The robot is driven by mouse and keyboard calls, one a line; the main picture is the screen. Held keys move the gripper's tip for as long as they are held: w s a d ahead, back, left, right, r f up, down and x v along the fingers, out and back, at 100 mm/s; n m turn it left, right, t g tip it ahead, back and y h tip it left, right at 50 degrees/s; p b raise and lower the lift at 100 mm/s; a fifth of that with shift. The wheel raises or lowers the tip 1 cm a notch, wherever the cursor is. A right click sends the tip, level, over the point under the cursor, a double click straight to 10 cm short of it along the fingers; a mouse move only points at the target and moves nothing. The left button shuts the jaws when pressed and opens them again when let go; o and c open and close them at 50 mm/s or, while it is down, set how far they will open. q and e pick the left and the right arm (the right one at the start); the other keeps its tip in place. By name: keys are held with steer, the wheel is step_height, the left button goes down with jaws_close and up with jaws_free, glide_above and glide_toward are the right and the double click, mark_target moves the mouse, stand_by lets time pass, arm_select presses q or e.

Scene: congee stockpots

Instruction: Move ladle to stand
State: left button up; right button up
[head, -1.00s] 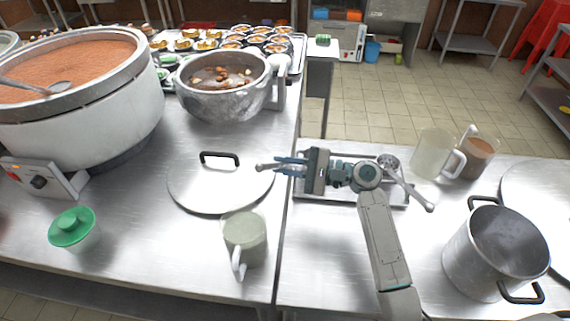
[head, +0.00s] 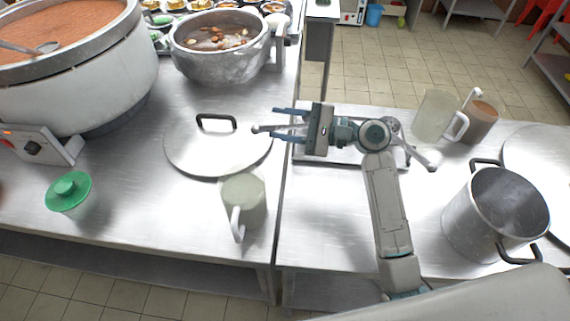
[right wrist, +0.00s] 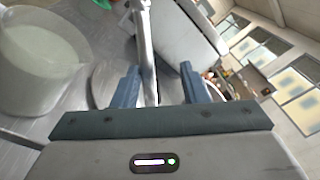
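A metal ladle handle (head: 262,129) points left from under my right gripper, its end over the right rim of the flat lid. My right gripper (head: 290,124) is open over the metal tray (head: 345,155). Its blue fingers lie on either side of this handle. The right wrist view shows the handle (right wrist: 147,45) between the spread fingers (right wrist: 158,88), with gaps on both sides. The gripper hides its middle. Another rod (head: 418,155) sticks out at the tray's right. A second ladle (head: 45,47) rests in the large congee pot. I cannot identify a stand. My left gripper is out of view.
The lid (head: 190,155) and a translucent mug (head: 245,200) lie left of the tray. A pitcher (head: 432,115), a brown-filled jug (head: 480,120) and an empty stockpot (head: 495,215) stand right. A soup pot (head: 220,65) is behind. A gap separates the two tables.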

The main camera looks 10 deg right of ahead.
steer(key=s+a+r+b, duration=0.1)
steer(key=s+a, duration=0.1)
steer(key=s, duration=1.1)
steer(key=shift+r+b, duration=0.2)
steer(key=shift+b, duration=0.2)
